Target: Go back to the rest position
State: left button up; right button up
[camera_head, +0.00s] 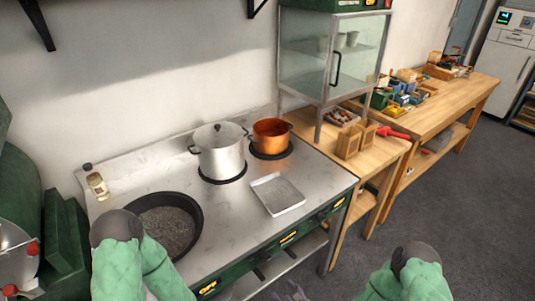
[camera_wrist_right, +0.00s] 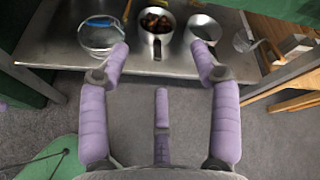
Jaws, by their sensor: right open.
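My right gripper (camera_wrist_right: 160,70) is open and empty in the right wrist view, its purple fingers spread with bare grey floor below. In the head view only purple-grey finger parts of it (camera_head: 290,292) show at the bottom edge, in front of the stove, left of my green right arm (camera_head: 412,275). My green left arm (camera_head: 150,268) comes in at the lower left, in front of the stove. The left gripper is not visible.
The stove top (camera_head: 135,178) carries a dark pan (camera_head: 195,205), a steel pot (camera_head: 221,155), a copper pot (camera_head: 271,135) and a tray (camera_head: 277,194). Floor is clear at right.

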jog(key=s+d+f+n+g+h, duration=0.1)
jog(key=s+f+n+g, duration=0.2)
jog(key=s+n+g, duration=0.2)
jog(key=s+d+f+n+g+h, duration=0.2)
jog(key=s+n+g, duration=0.4)
jog(key=s+n, duration=0.4)
jog(key=f+n, duration=0.1)
jog(key=n, duration=0.2)
jog(key=shift+s+n+h, duration=0.15)
jog(key=shift+n+h, duration=0.15)
